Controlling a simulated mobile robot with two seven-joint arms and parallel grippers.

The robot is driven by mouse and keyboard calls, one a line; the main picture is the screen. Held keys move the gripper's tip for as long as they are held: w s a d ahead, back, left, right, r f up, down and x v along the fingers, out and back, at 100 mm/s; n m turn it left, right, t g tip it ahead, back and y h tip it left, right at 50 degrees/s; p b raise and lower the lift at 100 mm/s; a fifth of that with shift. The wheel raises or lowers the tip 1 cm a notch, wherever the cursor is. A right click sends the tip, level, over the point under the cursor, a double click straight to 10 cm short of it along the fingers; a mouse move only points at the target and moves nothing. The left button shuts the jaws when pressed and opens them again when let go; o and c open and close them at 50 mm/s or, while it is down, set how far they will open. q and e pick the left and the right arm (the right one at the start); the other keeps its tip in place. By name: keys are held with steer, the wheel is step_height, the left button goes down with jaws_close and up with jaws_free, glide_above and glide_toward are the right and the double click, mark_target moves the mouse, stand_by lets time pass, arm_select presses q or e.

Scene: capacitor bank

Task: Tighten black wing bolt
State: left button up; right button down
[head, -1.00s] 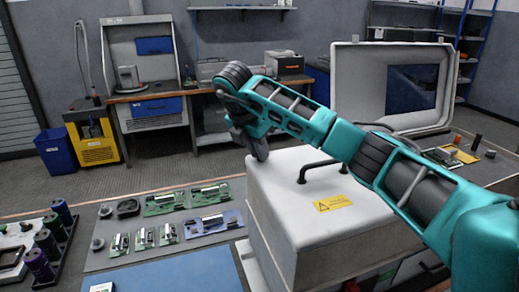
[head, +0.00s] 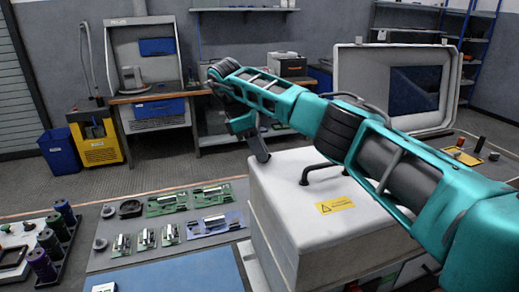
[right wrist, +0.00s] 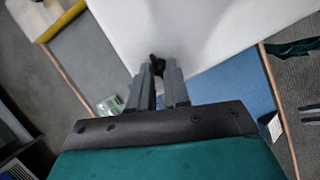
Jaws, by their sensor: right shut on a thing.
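My right arm reaches in from the right in the head view, over a white box-shaped housing (head: 300,220) with a black handle (head: 325,170) and a yellow warning label (head: 337,204). My right gripper (head: 261,156) points down at the housing's far left edge. In the right wrist view, the gripper (right wrist: 157,75) is shut on a small black wing bolt (right wrist: 157,64), right by the white housing surface (right wrist: 190,35). The fingers cover part of the bolt, and its seating cannot be made out. The bolt is hidden in the head view.
Left of the housing, a grey mat (head: 105,263) holds several green circuit boards (head: 166,204) and a blue pad (head: 185,272). Purple and green cylinders (head: 47,243) stand at far left. An open white case (head: 350,90) stands behind the arm.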

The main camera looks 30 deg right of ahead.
steer(key=shift+w+d+r+m+y, duration=0.15)
steer(key=shift+r+m+y, duration=0.15)
steer(key=shift+m, duration=0.6)
steer(key=c, duration=1.2)
jaws_free()
steer(key=shift+o, duration=0.9)
steer(key=shift+f+g, duration=0.15)
steer(key=shift+g, duration=0.15)
